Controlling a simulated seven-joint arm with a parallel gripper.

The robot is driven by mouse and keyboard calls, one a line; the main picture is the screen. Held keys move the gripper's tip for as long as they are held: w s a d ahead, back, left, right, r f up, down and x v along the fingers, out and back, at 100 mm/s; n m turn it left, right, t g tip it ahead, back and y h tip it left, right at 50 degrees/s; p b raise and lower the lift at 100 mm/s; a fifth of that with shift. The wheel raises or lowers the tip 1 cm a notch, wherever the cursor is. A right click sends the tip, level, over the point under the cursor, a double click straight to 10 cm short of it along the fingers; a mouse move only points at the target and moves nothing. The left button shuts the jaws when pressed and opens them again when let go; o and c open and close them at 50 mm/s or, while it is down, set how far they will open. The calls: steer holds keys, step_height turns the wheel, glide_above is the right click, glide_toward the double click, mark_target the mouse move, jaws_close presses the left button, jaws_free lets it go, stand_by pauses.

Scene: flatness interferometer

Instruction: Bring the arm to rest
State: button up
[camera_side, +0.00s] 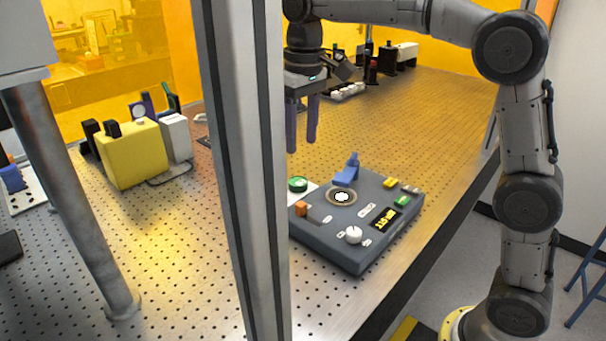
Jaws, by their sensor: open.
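My gripper (303,138) hangs with its two dark purple fingers pointing down. It is open and empty, above and behind the grey instrument box. The grey instrument box (345,257) lies on the perforated table. On its top are a round stage (342,197) with a bright centre, a blue lever-like part (347,170), a green button (298,184), an orange block (301,208), a white knob (354,235) and a small display (384,219) with yellow characters. The fingertips appear clear of the box. A grey post hides the box's left edge.
The grey vertical post (243,170) stands in front, left of my gripper. A yellow box (132,155) and a white box (176,137) stand at the left. A tray of white round pieces (347,91) and dark devices (388,58) are at the back. The table right of centre is clear.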

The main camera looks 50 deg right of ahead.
steer(key=s+d+r+t, duration=0.1)
steer(key=s+r+t, duration=0.1)
steer(key=s, duration=0.7)
steer(key=s+d+r+t, duration=0.1)
steer(key=s+d+r, duration=0.1)
steer(key=s, duration=0.6)
steer(key=s+f+t, duration=0.2)
steer(key=s+f, duration=0.7)
steer(key=f, duration=0.3)
steer(key=shift+d, duration=0.2)
steer(key=shift+r, duration=0.1)
